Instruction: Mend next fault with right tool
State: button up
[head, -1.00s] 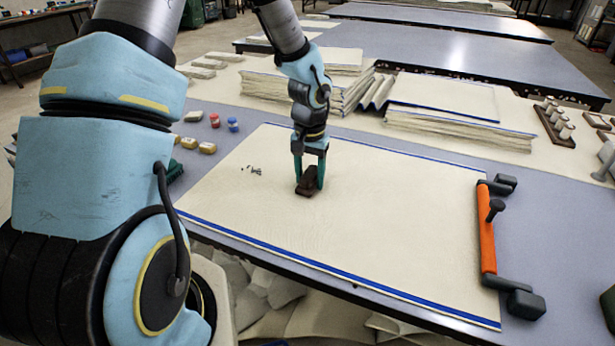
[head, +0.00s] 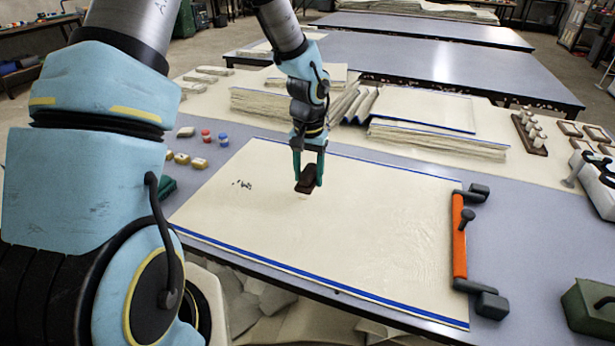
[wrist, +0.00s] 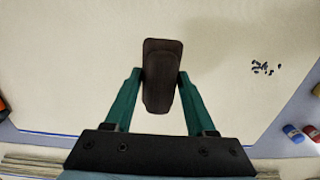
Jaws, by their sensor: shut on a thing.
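A cream cloth (head: 330,235) with blue edge stripes lies flat on the grey-blue table. My gripper (head: 308,176) is shut on a dark brown block (head: 306,181), a rounded oblong tool, held tilted over the cloth's upper middle. It seems slightly above the cloth. In the wrist view the block (wrist: 162,80) sits between my green fingers (wrist: 160,90). A cluster of small dark specks (head: 241,184) lies on the cloth left of my gripper; the specks also show in the wrist view (wrist: 266,68). Faint ripples (head: 405,228) show on the cloth's right part.
An orange bar (head: 459,236) with dark end clamps lies along the cloth's right edge. Small yellowish blocks (head: 182,159) and red and blue-capped pots (head: 206,136) stand at left. Folded cloth stacks (head: 438,138) lie behind. A green box (head: 590,305) is at lower right.

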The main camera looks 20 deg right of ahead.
notch_tip(320, 180, up, 2)
jog(key=shift+r+p, duration=0.1)
jog(key=shift+p, duration=0.45)
jog(key=shift+f, duration=0.25)
jog(key=b, duration=0.5)
send_over(308, 202)
jog(key=shift+f, duration=3.05)
jog(key=shift+f+b, duration=0.45)
jog(key=shift+f, duration=0.55)
